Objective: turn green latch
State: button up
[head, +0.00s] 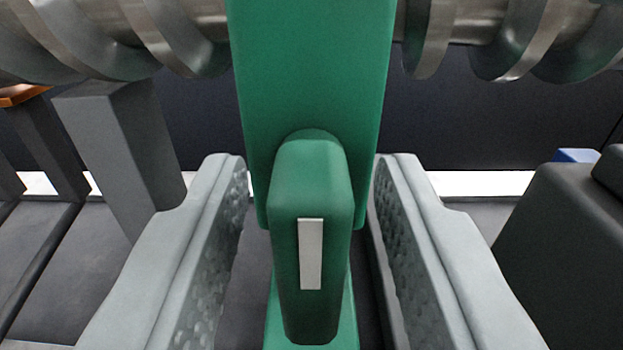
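The green latch (311,190) stands upright in the middle of the head view, a rounded green block with a pale strip (311,254) on its front face. A wide green plate (312,70) rises behind it, and more green shows below it. My gripper (309,185) is open, with one grey finger to the left of the latch and one to the right. A gap shows between the latch and each finger, so neither appears to touch it. The latch's sides and back are partly hidden.
A metal screw-like shaft (180,25) runs across the top behind the green plate. A grey post (120,150) stands at the left, with an orange piece (20,94) beyond it. A dark block (570,240) stands at the right, near a small blue piece (576,155).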

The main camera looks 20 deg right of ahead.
jog(key=shift+c, duration=0.3)
jog(key=c, duration=0.7)
jog(key=m, duration=0.4)
jog(key=shift+d+m, duration=0.15)
jog(key=shift+m, duration=0.15)
jog(key=m, duration=0.4)
jog(key=shift+f+m, duration=0.15)
jog(key=shift+m, duration=0.15)
jog(key=m, duration=0.4)
jog(key=shift+s+d+f+m, duration=0.1)
jog(key=shift+m, duration=0.2)
jog(key=shift+f+m, duration=0.15)
jog(key=shift+m, duration=1.95)
